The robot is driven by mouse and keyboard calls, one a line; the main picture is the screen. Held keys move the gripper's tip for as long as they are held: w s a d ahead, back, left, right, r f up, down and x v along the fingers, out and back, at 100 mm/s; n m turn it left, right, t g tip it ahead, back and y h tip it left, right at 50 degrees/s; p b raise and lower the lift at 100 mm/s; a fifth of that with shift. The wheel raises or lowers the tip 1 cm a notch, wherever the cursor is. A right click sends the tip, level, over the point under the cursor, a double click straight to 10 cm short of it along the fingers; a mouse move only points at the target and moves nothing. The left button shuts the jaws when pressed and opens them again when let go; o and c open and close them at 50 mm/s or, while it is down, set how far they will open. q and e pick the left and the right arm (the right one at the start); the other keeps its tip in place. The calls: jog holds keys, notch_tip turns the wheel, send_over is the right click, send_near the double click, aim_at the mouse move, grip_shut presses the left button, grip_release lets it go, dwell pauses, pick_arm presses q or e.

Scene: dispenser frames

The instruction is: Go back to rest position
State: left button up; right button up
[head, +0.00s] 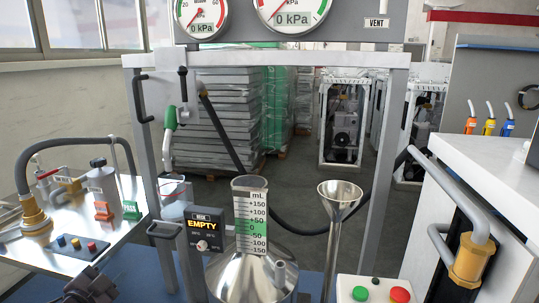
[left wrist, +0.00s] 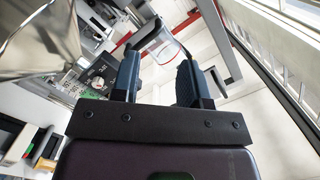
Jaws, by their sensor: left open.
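My left gripper (head: 92,287) shows as a dark shape at the bottom left of the head view, in front of the left metal bench. The left wrist view shows its two dark fingers apart with an empty gap between them (left wrist: 160,78). A clear cup with a red rim (left wrist: 164,47) appears beyond the fingertips, apart from them as far as I can tell. In the head view a similar clear cup (head: 173,188) is below the green-handled nozzle (head: 169,120). My right gripper is not in view.
A steel funnel can with a mL scale (head: 251,215) stands at centre, with a slim funnel (head: 339,195) to its right. The left bench (head: 75,255) carries a hose and switches. A white cabinet (head: 490,170) with a grey handle is at right. The frame's posts flank the middle.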

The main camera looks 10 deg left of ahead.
pick_arm(q)
jog(key=s+d+f+n+g, duration=0.2)
jog(key=s+d+f, duration=0.4)
jog(key=s, duration=0.2)
jog(key=s+d+f+n+g+p, duration=0.1)
jog(key=s+d+f+n+g, duration=0.1)
jog(key=s+d+f, duration=0.4)
jog(key=s+d+f+n+g, duration=0.2)
jog(key=s+d+f, duration=0.4)
jog(key=s, duration=0.6)
jog(key=shift+d+n+h+p, duration=0.3)
jog(key=shift+d+n+h, duration=0.1)
jog(key=shift+n, duration=0.5)
jog(key=shift+a, duration=0.1)
jog(key=shift+c, duration=0.3)
